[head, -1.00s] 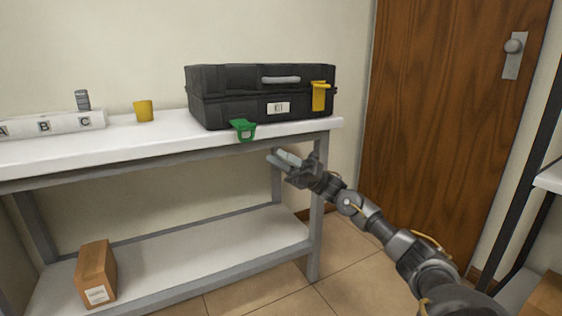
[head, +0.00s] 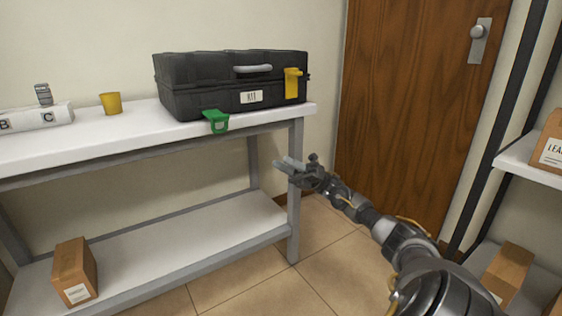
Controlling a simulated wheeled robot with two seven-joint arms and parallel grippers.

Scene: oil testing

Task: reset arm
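My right gripper (head: 287,167) is in front of the table's right end, below the level of its top and near the right front leg. Its light-grey fingers point left; whether they are apart I cannot tell. No object shows in it. The black kit case (head: 205,87) sits closed on the white table (head: 140,132). My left gripper is out of view.
A yellow cup (head: 110,103) and a white lettered rack (head: 35,118) holding a grey ribbed piece (head: 43,94) stand left of the case. A cardboard box (head: 74,272) is on the lower shelf. A wooden door (head: 410,120) and a rack with boxes (head: 507,272) are to the right.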

